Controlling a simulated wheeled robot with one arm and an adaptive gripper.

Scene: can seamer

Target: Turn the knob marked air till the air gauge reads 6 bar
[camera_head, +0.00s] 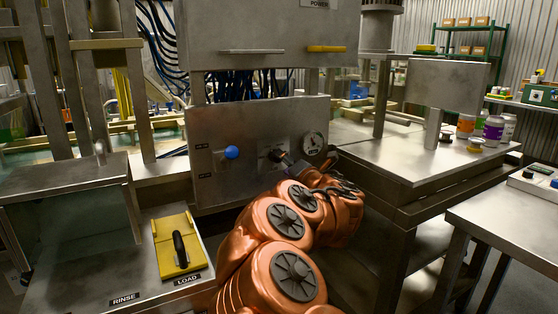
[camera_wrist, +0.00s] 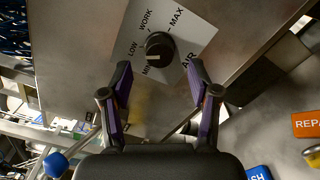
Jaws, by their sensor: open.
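The air knob (camera_wrist: 159,47) is black and round, on a white dial plate (camera_wrist: 190,28) marked MIN, LOW, WORK and MAX, with the word AIR beside it. Its pale pointer mark appears to be near MIN. My gripper (camera_wrist: 160,80) is open, its two purple-padded fingers on either side of the knob in the wrist view and apart from it. In the head view my gripper (camera_head: 300,170) is partly hidden by my arm in front of the steel panel (camera_head: 235,120). The round air gauge (camera_head: 313,142) is right of the knob; its reading is too small to tell.
A blue ball-ended lever (camera_head: 232,152) stands on the panel's left; it also shows in the wrist view (camera_wrist: 57,162). A steel table (camera_head: 400,150) lies to the right. A yellow plate with a black handle (camera_head: 178,245) is at lower left.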

